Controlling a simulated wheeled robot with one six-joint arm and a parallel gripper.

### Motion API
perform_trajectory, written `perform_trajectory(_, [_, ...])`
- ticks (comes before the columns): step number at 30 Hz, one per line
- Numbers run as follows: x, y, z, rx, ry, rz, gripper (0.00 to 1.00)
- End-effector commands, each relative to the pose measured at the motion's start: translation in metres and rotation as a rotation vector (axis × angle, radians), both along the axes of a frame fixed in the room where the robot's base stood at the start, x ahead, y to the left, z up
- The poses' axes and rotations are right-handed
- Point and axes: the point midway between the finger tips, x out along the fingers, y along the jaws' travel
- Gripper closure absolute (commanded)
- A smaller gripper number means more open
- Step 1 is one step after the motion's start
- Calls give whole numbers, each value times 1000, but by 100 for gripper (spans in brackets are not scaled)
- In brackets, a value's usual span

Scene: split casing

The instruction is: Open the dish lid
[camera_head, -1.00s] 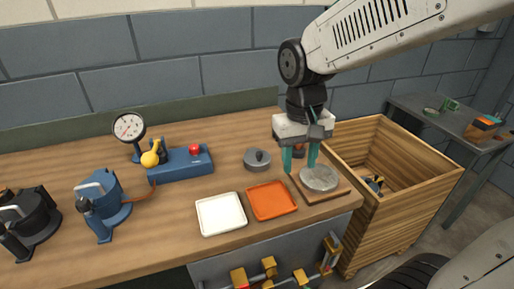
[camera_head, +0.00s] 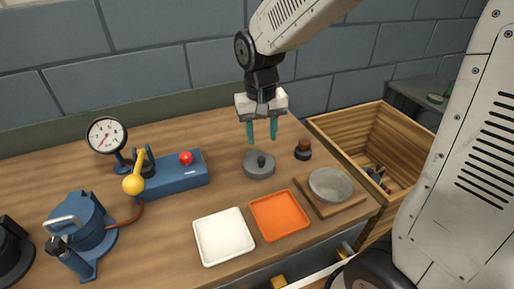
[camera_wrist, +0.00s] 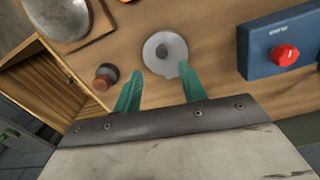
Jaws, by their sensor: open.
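The dish lid (camera_head: 259,158) is a grey round cover with a small black knob, sitting on a low grey dish (camera_head: 260,174) on the bench. The lid also shows in the wrist view (camera_wrist: 165,53), just beyond my fingertips. My gripper (camera_head: 262,139) is open and empty, its two teal fingers pointing down above the lid, apart from the knob. In the wrist view the fingers of my gripper (camera_wrist: 160,76) lie on either side of the lid's near side. The inside of the dish is hidden.
A stone-grey disc (camera_head: 331,184) rests on a wooden board (camera_head: 353,206) to the right. A dark and brown knob-shaped object (camera_head: 303,150) stands near it. Orange (camera_head: 280,215) and white (camera_head: 224,237) trays lie in front. A blue box with a red button (camera_head: 186,158) is left. A wooden crate (camera_head: 320,124) stands beyond.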

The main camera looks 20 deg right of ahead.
Motion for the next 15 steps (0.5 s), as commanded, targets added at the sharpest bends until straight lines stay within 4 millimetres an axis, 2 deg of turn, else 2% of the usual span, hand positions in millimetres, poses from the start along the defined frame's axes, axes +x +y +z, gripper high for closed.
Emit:
perform_trajectory(5, [0, 3, -10, -1, 1, 3, 59])
perform_trajectory(15, [0, 3, -62, -1, 3, 5, 59])
